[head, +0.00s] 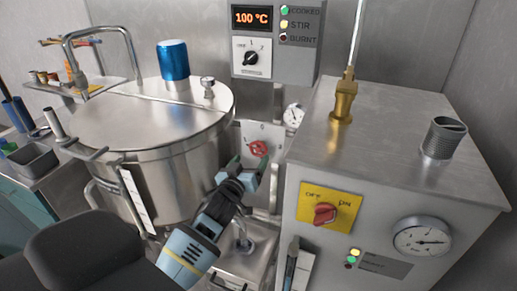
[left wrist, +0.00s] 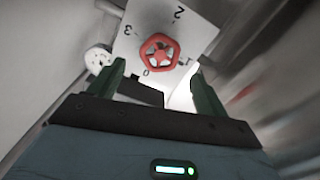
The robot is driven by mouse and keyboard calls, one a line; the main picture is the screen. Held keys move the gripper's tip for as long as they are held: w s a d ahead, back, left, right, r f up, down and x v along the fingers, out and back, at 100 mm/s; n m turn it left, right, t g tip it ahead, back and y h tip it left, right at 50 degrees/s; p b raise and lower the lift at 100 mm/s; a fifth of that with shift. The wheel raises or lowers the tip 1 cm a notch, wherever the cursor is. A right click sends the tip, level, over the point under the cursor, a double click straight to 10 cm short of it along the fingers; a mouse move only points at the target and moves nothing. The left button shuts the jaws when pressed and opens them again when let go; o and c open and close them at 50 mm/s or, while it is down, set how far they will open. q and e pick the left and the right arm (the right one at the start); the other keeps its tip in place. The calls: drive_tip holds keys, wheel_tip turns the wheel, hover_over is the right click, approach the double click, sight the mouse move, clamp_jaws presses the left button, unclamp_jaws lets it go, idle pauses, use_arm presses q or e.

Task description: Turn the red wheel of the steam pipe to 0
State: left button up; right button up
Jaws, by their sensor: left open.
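The red wheel (head: 259,148) sits on a pale plate (head: 246,133) between the big steel pot and the grey machine box. In the left wrist view the wheel (left wrist: 159,53) is a red ring with spokes, and the plate around it bears the numbers 0 to 3. I cannot tell which number the wheel is set to. My left gripper (head: 250,171) is open in front of and just below the wheel. In the left wrist view its green fingers (left wrist: 157,76) stand apart on either side below the wheel, with nothing between them. My right gripper does not show.
The steel pot (head: 150,125) is left of my arm. The grey box (head: 390,160) on the right carries a yellow switch plate (head: 312,205) and a gauge (head: 423,236). A small gauge (head: 293,117) is close by the wheel. A control panel reading 100 °C (head: 251,18) hangs above.

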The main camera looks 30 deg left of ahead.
sight(258, 149)
use_arm(q)
drive_tip(key=shift+x, duration=3.85)
drive_tip(key=shift+d, duration=0.1)
drive_tip(key=c, duration=1)
drive_tip(key=shift+m, duration=0.3)
